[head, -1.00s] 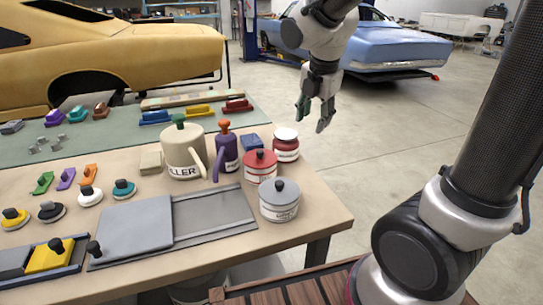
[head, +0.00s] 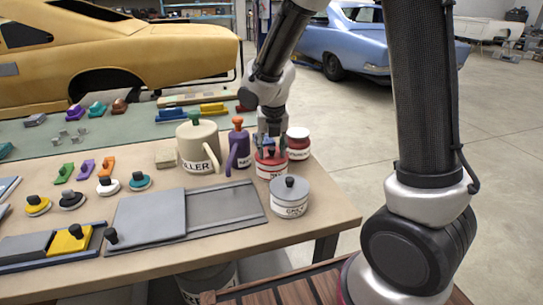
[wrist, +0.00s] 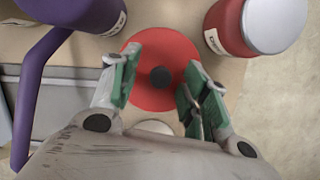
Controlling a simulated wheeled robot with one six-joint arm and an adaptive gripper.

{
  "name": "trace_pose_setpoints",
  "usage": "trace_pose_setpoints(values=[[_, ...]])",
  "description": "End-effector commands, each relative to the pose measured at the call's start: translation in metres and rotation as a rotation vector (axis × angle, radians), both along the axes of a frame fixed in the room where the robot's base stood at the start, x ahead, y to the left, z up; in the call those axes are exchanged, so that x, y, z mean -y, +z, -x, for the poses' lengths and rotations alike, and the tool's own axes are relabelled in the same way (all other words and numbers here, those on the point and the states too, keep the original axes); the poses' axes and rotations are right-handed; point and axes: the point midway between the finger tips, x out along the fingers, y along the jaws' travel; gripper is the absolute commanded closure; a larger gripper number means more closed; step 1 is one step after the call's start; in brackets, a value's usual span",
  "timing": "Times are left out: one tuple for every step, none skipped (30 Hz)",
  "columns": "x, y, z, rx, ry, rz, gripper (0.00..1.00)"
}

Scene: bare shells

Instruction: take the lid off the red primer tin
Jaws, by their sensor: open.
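The red primer tin (head: 271,170) stands on the workbench near its right end, with a red lid that has a dark knob. In the wrist view the red lid (wrist: 158,52) lies below my gripper (wrist: 160,82), and the dark knob shows between the two green-padded fingers. My gripper (head: 271,150) is open, pointing down over the lid, with the fingers on either side of the knob and apart from it. Whether the fingertips touch the lid I cannot tell. The tin's body is hidden under the lid in the wrist view.
A grey-lidded tin (head: 290,198) stands just in front, and a white-lidded red tin (head: 298,143) just behind to the right. A purple jug (head: 238,150) and cream filler jug (head: 198,147) stand to the left. A grey sliding tray cover (head: 150,218) lies in front.

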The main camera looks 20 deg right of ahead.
Motion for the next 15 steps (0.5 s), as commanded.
trace_pose_setpoints(values=[[0.0001,-0.0002,-0.0001,0.000,0.000,0.000,0.54],[0.0000,0.0001,-0.0002,0.001,0.000,0.000,0.54],[0.0000,0.0001,-0.0002,0.001,0.000,0.000,0.54],[0.0001,0.0001,-0.0001,0.001,-0.001,0.000,0.54],[0.0001,0.0002,-0.0001,0.001,-0.001,0.000,0.54],[0.0001,0.0002,-0.0001,0.001,-0.001,0.000,0.61],[0.0001,0.0002,-0.0001,0.001,-0.001,0.000,0.67],[0.0001,0.0003,-0.0001,0.001,-0.001,0.000,0.72],[0.0001,0.0003,-0.0001,0.001,-0.001,0.000,0.80],[0.0001,0.0003,-0.0001,0.001,-0.001,0.000,0.85],[0.0001,0.0003,-0.0001,0.001,-0.001,0.000,0.91],[0.0001,0.0003,-0.0001,0.001,-0.001,0.000,0.98],[0.0001,0.0003,-0.0001,0.001,-0.001,0.000,1.00],[0.0001,0.0003,-0.0001,0.001,-0.001,0.000,1.00],[0.0001,0.0005,-0.0002,0.001,-0.001,0.000,1.00]])
